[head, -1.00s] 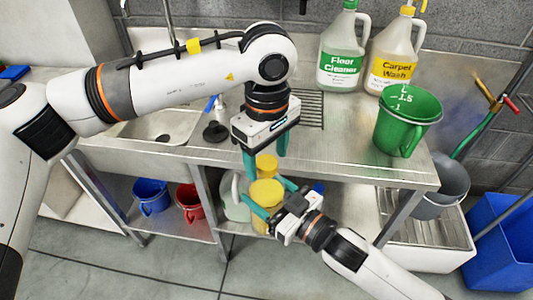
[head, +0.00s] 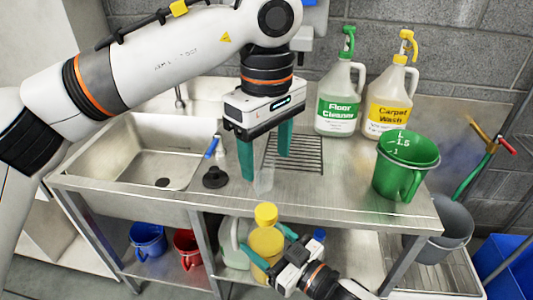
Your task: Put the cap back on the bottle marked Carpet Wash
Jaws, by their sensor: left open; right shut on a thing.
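The Carpet Wash bottle (head: 390,98) stands upright at the back of the steel counter, with a yellow label and a yellow trigger-like top (head: 408,46). My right gripper (head: 274,248) is shut on a yellow bottle (head: 266,242) at the counter's front edge. That bottle stands upright with a yellow cap (head: 266,215) on its top. My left gripper (head: 266,160) is open above and behind the yellow cap, with its fingers pointing down and apart from it.
The Floor Cleaner bottle (head: 339,102) stands left of the Carpet Wash bottle. A green measuring jug (head: 404,160) is at the counter's right end. A sink (head: 150,150) and a black plunger-like thing (head: 214,178) are on the left. Buckets stand below.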

